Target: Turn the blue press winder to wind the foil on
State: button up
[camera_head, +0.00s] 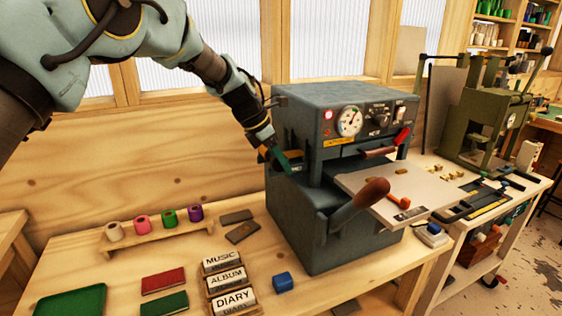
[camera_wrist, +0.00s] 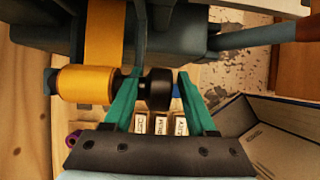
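The blue-grey press (camera_head: 340,110) stands on the wooden bench, with a gauge on its front and a brown-handled lever. My gripper (camera_head: 279,158) is at the press's left side, and its teal fingers show there. In the wrist view a gold foil roll (camera_wrist: 85,84) sits on a spindle, with a gold strip (camera_wrist: 104,35) running up from it. A black winder knob (camera_wrist: 158,89) is at the roll's right end. My gripper (camera_wrist: 161,76) is open, with one finger on each side of the knob. A gap shows at the right finger; contact at the left is unclear.
A rack (camera_head: 150,236) with several coloured foil rolls stands on the bench at left. Label blocks (camera_head: 225,280), a blue block (camera_head: 282,281) and red and green books lie in front. A green press (camera_head: 487,115) stands on the right. A pale board (camera_head: 375,185) juts from the press.

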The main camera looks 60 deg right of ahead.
jog(key=b+v, duration=0.4)
jog(key=v, duration=0.6)
jog(key=shift+a+r, duration=0.15)
jog(key=shift+r, duration=0.2)
jog(key=shift+w, duration=0.15)
